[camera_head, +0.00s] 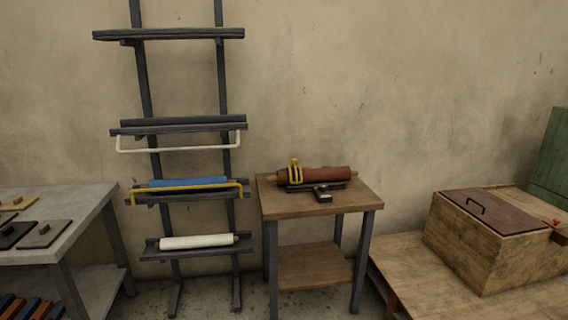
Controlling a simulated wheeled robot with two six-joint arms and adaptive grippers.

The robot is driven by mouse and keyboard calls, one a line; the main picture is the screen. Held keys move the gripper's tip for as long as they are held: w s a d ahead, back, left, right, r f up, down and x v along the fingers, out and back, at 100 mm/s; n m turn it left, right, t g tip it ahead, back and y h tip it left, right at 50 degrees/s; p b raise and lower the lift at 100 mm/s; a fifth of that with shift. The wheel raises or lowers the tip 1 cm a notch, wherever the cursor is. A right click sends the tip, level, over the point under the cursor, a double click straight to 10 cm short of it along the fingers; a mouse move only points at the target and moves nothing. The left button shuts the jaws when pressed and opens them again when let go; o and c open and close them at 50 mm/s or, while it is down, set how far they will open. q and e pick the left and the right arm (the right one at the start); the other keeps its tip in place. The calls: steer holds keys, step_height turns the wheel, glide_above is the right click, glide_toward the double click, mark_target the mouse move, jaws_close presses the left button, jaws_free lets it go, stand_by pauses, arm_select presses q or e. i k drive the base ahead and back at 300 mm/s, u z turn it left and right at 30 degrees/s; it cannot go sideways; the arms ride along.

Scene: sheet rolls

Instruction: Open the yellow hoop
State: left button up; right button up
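A yellow hoop (190,188) is on the dark rack against the wall, on the shelf with a blue roll (188,182). Its long bar runs across the front of the blue roll, a little below the roll's top, and its ends bend down at both sides of the shelf. A smaller yellow looped piece (295,172) stands at a brown-red roll on the small wooden table. Neither of my grippers is in view.
A white hoop (180,148) hangs below the empty shelf above. A white roll (195,241) lies on the lowest shelf. The wooden table (345,200) stands right of the rack, a grey table (80,215) left, and a lidded wooden box (495,250) at far right.

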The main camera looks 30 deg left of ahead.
mark_target(293, 165)
steer(key=u, duration=0.55)
steer(key=i, duration=0.9)
steer(key=u, duration=0.35)
